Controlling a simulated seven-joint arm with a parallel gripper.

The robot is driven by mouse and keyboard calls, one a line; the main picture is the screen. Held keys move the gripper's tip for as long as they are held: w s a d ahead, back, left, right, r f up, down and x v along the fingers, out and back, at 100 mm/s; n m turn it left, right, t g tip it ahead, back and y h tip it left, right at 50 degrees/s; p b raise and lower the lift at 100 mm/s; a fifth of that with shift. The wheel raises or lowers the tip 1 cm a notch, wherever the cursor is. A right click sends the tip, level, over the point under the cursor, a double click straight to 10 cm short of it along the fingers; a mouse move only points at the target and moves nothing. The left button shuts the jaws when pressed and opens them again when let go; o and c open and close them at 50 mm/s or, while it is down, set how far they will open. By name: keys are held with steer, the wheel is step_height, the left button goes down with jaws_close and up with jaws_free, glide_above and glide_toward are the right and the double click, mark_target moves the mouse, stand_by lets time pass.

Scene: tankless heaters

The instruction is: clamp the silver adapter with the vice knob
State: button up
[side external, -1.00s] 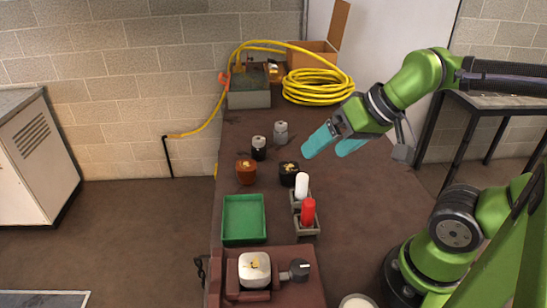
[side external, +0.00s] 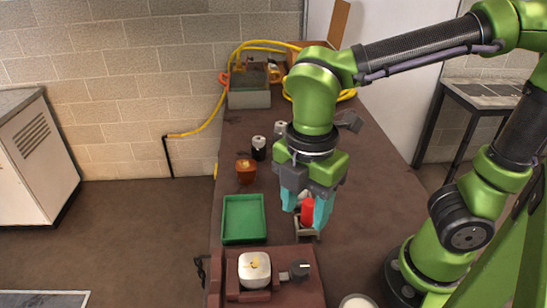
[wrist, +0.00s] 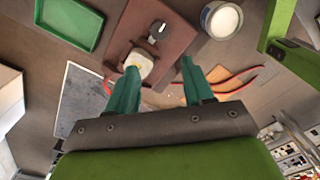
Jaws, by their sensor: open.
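The pale silver-white adapter (side external: 254,265), with a yellowish mark on top, sits upright in the brown vice (side external: 233,293) at the near end of the bench. The dark vice knob (side external: 301,271) is to its right. In the wrist view the adapter (wrist: 139,62) and knob (wrist: 158,30) show beyond my fingertips. My gripper (side external: 306,213) points down with its teal fingers apart, above the bench and farther back than the vice. It is open, and the wrist view shows nothing between the fingers (wrist: 160,78). I cannot tell how tightly the vice holds the adapter.
A green tray (side external: 244,220) lies behind the vice. A red bottle (side external: 308,211) in a holder shows between my fingers in the side view, partly hidden. A white-topped tub (side external: 357,301) stands near right. An orange-brown part (side external: 245,172) and a black part (side external: 259,150) stand farther back.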

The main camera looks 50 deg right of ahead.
mark_target(299, 267)
step_height(299, 267, down, 17)
steer(key=shift+r, duration=0.15)
steer(key=shift+c, duration=0.2)
steer(key=c, duration=0.7)
